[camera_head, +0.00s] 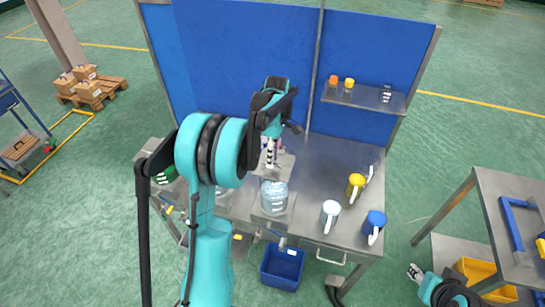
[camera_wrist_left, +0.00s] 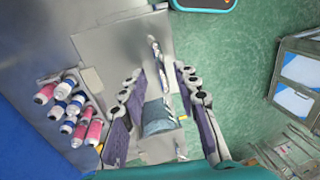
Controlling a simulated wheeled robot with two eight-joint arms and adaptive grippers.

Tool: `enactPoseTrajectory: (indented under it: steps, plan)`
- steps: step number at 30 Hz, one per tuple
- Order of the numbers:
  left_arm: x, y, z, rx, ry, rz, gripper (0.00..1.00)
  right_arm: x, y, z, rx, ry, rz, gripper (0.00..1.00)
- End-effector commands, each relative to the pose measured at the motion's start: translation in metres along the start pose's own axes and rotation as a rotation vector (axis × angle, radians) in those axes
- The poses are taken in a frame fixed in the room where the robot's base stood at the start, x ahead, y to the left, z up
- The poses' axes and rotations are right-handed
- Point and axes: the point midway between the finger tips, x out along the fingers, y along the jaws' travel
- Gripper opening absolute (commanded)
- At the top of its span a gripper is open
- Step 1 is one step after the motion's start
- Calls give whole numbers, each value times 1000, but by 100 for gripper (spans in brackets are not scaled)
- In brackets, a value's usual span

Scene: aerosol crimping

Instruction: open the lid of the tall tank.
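A clear, bluish cylindrical tank (camera_head: 274,197) stands at the front of the metal workbench. I cannot make out its lid. My left gripper (camera_head: 273,157) points down just behind and above it in the head view. In the left wrist view the two fingers (camera_wrist_left: 160,95) with purple pads are spread apart. A grey-blue cylinder (camera_wrist_left: 158,118), which seems to be the tank, shows between them, with thin metal rods close by. I cannot tell if either finger touches anything. My right gripper (camera_head: 417,273) is low at the bottom right, away from the bench, too small to read.
Blue panels and a shelf (camera_head: 365,97) rise behind. A blue bin (camera_head: 282,267) is below.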

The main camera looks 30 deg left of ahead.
Motion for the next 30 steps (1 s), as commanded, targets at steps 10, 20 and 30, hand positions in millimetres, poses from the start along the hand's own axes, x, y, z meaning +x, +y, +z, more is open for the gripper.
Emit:
enactPoseTrajectory:
  steps: [10, 20, 30]
  plan:
    - [3, 0, 0, 1, 0, 0, 20, 0, 0, 0, 0, 0, 0, 40]
    - [3, 0, 0, 1, 0, 1, 0, 0, 0, 0, 0, 0, 0, 40]
    - [-9, 6, 0, 1, 0, 1, 0, -2, 0, -1, 0, 0, 0, 40]
